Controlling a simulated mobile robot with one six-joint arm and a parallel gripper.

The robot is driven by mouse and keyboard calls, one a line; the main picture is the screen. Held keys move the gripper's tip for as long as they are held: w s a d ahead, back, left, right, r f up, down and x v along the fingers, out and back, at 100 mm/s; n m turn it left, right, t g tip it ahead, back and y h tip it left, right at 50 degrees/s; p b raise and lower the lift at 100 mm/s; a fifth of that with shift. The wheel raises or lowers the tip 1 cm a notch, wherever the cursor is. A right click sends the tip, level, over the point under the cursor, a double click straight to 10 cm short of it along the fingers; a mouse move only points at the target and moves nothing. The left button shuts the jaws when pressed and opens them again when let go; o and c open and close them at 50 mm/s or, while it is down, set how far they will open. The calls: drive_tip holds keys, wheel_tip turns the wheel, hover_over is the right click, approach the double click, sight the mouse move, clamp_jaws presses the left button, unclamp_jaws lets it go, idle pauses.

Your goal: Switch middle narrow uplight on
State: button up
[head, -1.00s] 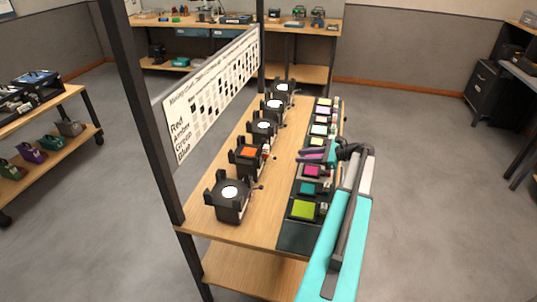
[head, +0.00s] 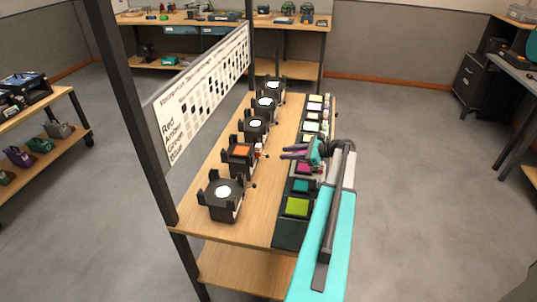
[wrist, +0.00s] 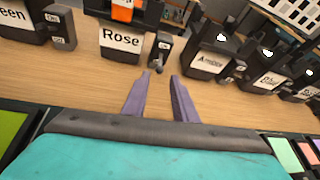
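Several black uplights stand in a row on the wooden bench, most with white lit tops. The middle one (head: 254,128) in the head view has a white top. The one nearer than it, labelled Rose (wrist: 122,38) in the wrist view, has an orange top (head: 241,152). A small black switch box (wrist: 160,48) stands right of the Rose light. My gripper (head: 285,152) is open and empty, with purple fingers apart over the bench. In the wrist view its fingertips (wrist: 160,75) point at the bench just before that switch box, apparently touching nothing. The switch position is too small to tell.
A strip of coloured pads (head: 297,206) runs along the bench's right edge, under my arm. A printed board (head: 200,90) on dark posts stands behind the lights on the left. Bare wood lies between lights and pads.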

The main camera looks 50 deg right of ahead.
drive_tip(key=p+x, duration=0.2)
drive_tip(key=x, duration=0.8)
clamp_jaws()
